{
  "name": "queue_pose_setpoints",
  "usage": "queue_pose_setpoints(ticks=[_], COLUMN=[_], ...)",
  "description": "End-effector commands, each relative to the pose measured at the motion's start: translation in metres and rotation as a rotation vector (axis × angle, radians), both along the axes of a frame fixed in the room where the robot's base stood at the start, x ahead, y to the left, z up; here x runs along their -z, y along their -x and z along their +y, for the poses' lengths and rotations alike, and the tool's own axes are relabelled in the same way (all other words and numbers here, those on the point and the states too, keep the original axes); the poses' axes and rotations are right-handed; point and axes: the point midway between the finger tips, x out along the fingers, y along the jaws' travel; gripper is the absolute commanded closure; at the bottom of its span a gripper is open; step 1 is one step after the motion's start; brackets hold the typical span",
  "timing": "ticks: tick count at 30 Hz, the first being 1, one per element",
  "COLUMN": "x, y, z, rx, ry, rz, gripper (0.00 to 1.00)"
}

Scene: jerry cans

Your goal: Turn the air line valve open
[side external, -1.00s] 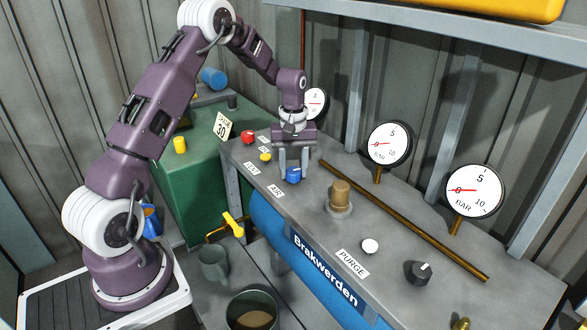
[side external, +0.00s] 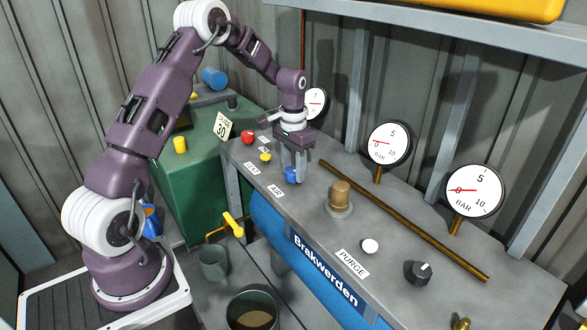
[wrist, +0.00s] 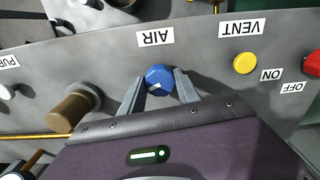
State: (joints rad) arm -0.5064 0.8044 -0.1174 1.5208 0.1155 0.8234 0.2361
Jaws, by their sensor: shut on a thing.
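The blue knob (side external: 291,175) stands on the grey panel beside the AIR label (side external: 276,191). In the wrist view the blue knob (wrist: 159,79) sits between my two fingers, with a small pale mark on its face. My gripper (side external: 293,178) points down over the panel and is shut on the knob, one finger on each side. It also shows in the wrist view (wrist: 158,88). The fingers hide the sides of the knob.
A yellow button (side external: 265,157) and a red button (side external: 248,137) are left of the knob. A brass fitting (side external: 340,195), a white button (side external: 370,246) and a black knob (side external: 419,272) are to its right. A brown pipe (side external: 410,225) and pressure gauges (side external: 389,144) line the back.

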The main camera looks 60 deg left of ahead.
Motion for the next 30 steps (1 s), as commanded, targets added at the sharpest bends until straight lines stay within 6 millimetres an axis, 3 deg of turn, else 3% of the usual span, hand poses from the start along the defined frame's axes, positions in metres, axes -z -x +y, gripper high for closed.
queue_pose_setpoints(ticks=[15,30], x=[-0.0008,-0.0008], y=[-0.0002,-0.0002], z=[0.0002,0.0003], rx=[0.323,0.39], ry=[0.0,0.0], rz=[-0.001,-0.001], gripper=[1.0,1.0])
